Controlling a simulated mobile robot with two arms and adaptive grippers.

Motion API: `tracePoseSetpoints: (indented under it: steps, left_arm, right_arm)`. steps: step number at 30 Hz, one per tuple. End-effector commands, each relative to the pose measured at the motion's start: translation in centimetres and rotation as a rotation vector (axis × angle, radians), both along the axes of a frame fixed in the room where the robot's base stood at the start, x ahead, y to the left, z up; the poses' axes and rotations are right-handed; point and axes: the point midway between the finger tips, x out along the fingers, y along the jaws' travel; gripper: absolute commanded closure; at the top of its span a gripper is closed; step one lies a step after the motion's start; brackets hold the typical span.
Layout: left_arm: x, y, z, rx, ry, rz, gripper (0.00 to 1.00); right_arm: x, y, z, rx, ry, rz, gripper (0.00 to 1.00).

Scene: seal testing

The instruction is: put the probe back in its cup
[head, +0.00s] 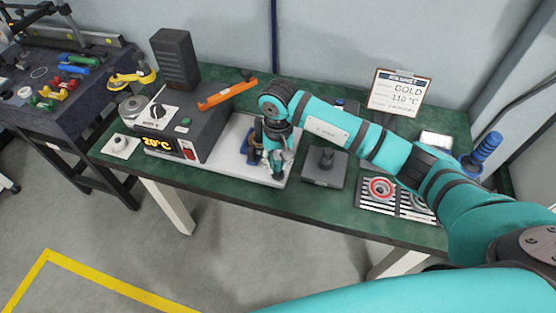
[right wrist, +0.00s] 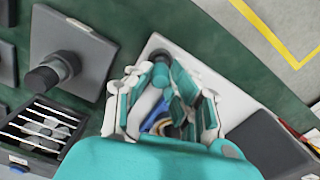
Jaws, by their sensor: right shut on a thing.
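My right gripper (head: 277,165) is low over the front right part of the white plate (head: 228,164), beside the heater unit. My left gripper is out of view.
A blue fixture (head: 250,153) stands on the plate close to the gripper. The heater unit (head: 185,128) reads 20°C and has an orange bar (head: 228,94) on top. A striped rack (head: 395,197), a sign (head: 399,92) and a blue-handled tool (head: 485,150) are to the right.

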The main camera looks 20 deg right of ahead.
Motion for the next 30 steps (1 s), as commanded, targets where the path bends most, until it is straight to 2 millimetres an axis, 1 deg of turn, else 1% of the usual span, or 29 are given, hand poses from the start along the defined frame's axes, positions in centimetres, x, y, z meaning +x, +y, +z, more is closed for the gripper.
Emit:
tracePoseSetpoints:
  steps: [8, 9, 14, 15, 23, 30]
  left_arm:
    - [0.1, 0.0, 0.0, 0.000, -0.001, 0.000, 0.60]
    - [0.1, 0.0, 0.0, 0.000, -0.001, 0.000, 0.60]
    - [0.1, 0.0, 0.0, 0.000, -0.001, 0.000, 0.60]
    - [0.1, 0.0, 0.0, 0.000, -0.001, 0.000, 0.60]
    - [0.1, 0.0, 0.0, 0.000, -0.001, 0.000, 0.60]
    - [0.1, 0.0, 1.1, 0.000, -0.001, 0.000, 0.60]
  right_arm:
    - [0.0, 0.0, 0.0, 0.000, -0.001, 0.000, 1.00]
    - [0.0, 0.0, 0.0, 0.000, -0.001, 0.000, 0.78]
    - [0.0, 0.0, 0.0, 0.000, -0.001, 0.000, 0.57]
    - [0.0, 0.0, 0.0, 0.000, -0.001, 0.000, 0.54]
    - [0.0, 0.0, 0.1, 0.000, -0.001, 0.000, 0.54]
    - [0.1, -0.1, 2.2, -0.002, -0.002, 0.001, 0.54]
